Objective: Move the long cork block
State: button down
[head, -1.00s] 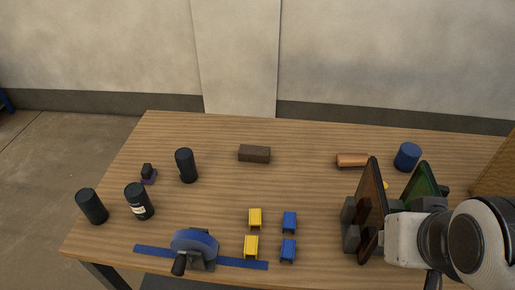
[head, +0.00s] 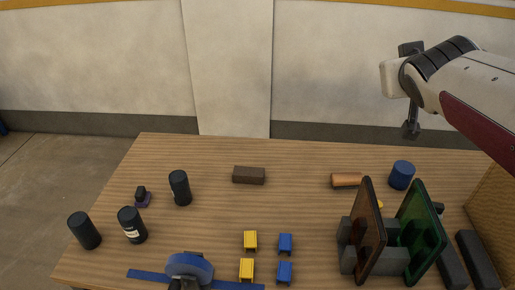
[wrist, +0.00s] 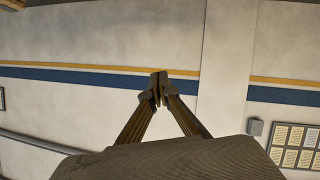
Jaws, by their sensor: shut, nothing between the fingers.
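A dark brown oblong block (head: 249,175) lies flat near the back middle of the table in the head view. It is the only long block of that kind, but I cannot tell from its surface that it is cork. My gripper (wrist: 158,88) shows in the wrist view with its fingertips together and nothing between them. It faces the wall, and no table object shows there. In the head view my arm is raised at the upper right, well away from the block.
An orange cylinder (head: 346,180) and a blue cylinder (head: 402,175) stand or lie right of the block. Upright brown (head: 368,230) and green (head: 422,232) panels rise at the right front. Black cylinders (head: 180,188) stand left. Yellow and blue pieces (head: 285,243) lie in front. Table around the block is clear.

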jog(key=w+a+r+n+t+y, duration=0.2)
jog(key=w+a, duration=0.1)
jog(key=w, duration=0.6)
jog(key=w+a+r+n+t+y, duration=0.1)
jog(key=w+a+r+n+y, duration=0.15)
jog(key=w, duration=0.55)
jog(key=w+a+f+n+g+y, duration=0.2)
jog(key=w+a+f+n+y, duration=0.5)
jog(key=w+a, duration=0.35)
jog(key=a+f+n+g+y, duration=0.2)
jog(key=f+g, duration=0.1)
jog(key=f, duration=0.6)
jog(key=a+f+n+g+y, duration=0.1)
jog(key=a+f+n+g, duration=0.15)
jog(key=f, duration=0.75)
jog(key=s+f+g, duration=0.2)
jog(key=s+f, duration=0.1)
jog(key=f, duration=0.4)
jog(key=s+f+g, duration=0.3)
jog(key=f, duration=0.4)
jog(key=s+d+f+g, duration=0.1)
jog(key=s+f+g, duration=0.2)
jog(key=f, duration=0.4)
jog(key=shift+s+d+f+n+g+h, duration=0.1)
jog(key=shift+s+f+n+g+h, duration=0.15)
jog(key=shift+s+f+n+h, duration=0.15)
